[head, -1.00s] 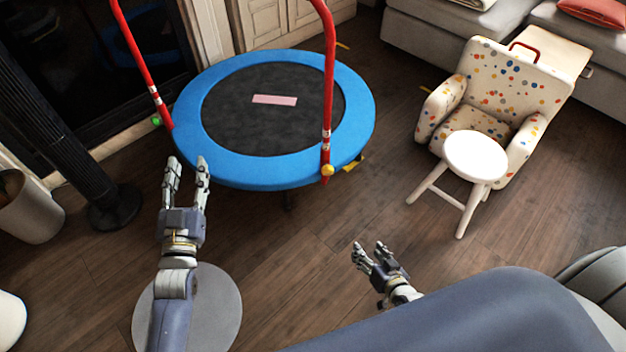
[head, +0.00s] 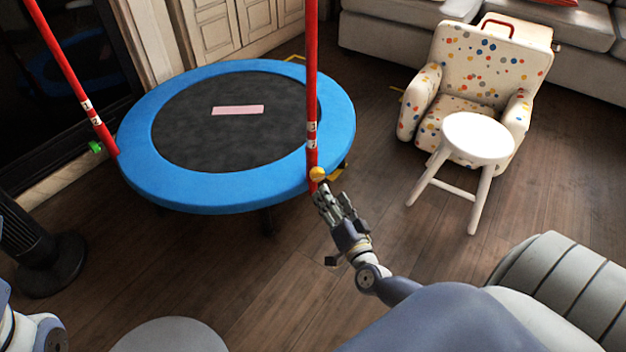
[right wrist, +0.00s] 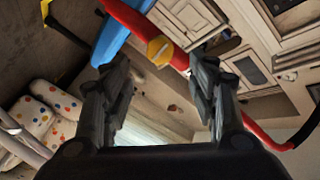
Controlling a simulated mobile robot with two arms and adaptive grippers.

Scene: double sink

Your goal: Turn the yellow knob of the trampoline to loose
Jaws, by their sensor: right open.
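The blue trampoline (head: 145,178) with a dark mat stands on the wooden floor. Its red handlebar rises from the near rim, and the yellow knob (head: 317,174) sits at the foot of the right red post (head: 312,80). My right gripper (head: 330,192) is just below the yellow knob. In the right wrist view the yellow knob (right wrist: 159,51) lies ahead, between and beyond the two spread fingers (right wrist: 160,85), which hold nothing. I cannot tell whether a fingertip touches it. A green knob (head: 95,147) is on the left post. My left gripper is out of view; only part of that arm shows at the lower left.
A white stool (head: 478,138) and a dotted armchair (head: 490,65) stand right of the trampoline. A dark tower fan (head: 45,265) stands at the left. A round grey surface (head: 170,338) is at the bottom. Floor between trampoline and stool is clear.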

